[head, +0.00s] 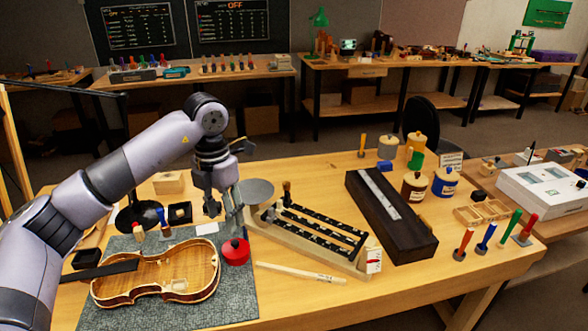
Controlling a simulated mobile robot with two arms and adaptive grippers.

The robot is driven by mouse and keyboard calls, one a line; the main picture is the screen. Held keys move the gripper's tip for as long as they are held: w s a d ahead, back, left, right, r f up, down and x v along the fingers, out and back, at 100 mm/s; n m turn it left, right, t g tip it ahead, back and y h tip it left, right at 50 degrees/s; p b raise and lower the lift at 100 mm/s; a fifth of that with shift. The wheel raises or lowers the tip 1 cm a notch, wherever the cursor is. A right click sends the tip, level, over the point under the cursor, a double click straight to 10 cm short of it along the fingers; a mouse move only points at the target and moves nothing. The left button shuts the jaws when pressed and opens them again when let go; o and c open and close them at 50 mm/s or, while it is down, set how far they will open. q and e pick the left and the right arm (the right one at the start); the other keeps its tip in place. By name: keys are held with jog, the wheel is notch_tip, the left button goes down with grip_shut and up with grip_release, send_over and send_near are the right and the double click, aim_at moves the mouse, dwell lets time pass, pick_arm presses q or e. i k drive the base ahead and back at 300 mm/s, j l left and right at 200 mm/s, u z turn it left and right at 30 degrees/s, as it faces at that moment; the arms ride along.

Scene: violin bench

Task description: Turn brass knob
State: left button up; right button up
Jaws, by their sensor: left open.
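My left gripper (224,212) hangs fingers-down over the bench, open and with nothing seen between its fingers. It is above and behind the red lidded pot (235,251), near a grey round disc (257,191). A slanted wooden fixture (305,240) with black dotted rails stands just right of the gripper. A small brown upright piece (287,190) rises at the fixture's far left end, apart from the gripper. I cannot tell whether this piece is the brass knob, and no other part reads clearly as one. My right gripper is not in view.
An open violin body (160,273) lies on a grey mat (232,305) at the left. A long dark block (390,215), jars (414,187) and several coloured-handled tools (486,238) stand to the right. A pale stick (300,272) lies in front; the bench's front right is clear.

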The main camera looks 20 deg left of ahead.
aim_at(285, 185)
jog(key=i, duration=1.3)
